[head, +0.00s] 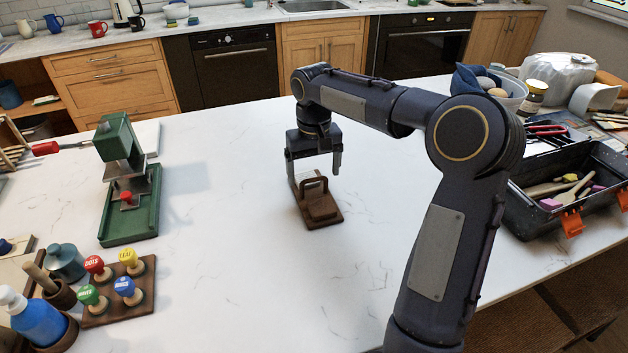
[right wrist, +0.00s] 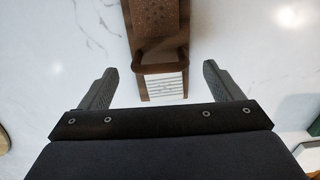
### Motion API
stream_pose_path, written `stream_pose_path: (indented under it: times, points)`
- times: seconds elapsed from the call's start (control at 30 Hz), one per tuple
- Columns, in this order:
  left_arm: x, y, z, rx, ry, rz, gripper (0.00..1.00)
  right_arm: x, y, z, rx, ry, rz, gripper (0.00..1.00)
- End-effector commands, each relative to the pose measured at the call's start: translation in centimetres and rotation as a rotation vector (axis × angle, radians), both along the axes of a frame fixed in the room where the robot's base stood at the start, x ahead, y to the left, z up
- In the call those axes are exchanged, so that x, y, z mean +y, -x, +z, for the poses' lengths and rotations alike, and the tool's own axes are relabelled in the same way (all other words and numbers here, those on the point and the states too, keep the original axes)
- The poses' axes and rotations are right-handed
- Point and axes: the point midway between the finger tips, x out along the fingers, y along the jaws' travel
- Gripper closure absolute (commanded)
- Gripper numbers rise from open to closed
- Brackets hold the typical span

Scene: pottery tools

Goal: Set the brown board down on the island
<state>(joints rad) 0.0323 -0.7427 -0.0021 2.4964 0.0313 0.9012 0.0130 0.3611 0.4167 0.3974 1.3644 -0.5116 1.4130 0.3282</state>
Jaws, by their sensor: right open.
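The brown board (head: 325,222) rests on the white marble island (head: 240,220), near the middle of the head view. A brown raised handle-like loop stands on it. In the right wrist view, the brown board (right wrist: 144,84) lies between the fingers, with a pale ridged patch near its close end. My right gripper (head: 316,178) points down at the board's far end. In the right wrist view my right gripper (right wrist: 158,85) has its fingers wide apart, one on each side of the board, with clear gaps. My left gripper is not in view.
A wooden stand (head: 135,310) with several coloured stamps is at the front left. A black toolbox (head: 560,215) is on the right. The marble around the board is clear.

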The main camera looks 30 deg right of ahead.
Motion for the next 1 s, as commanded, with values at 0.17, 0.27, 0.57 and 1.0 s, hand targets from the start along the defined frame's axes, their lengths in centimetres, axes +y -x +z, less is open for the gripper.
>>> stream_pose_path:
  times: [0.17,0.27,0.57,1.0]
  points:
    - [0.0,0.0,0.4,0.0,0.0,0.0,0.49,0.0,-0.1,4.2,-0.004,0.0,0.0,0.14]
    - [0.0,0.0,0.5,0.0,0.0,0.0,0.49,0.0,-0.1,5.9,-0.002,-0.001,0.0,0.14]
    - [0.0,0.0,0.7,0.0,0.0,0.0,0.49,0.0,0.0,7.9,0.001,0.0,-0.001,0.14]
    - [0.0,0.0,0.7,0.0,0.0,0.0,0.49,5.4,14.1,8.1,-0.239,-0.083,0.116,0.14]
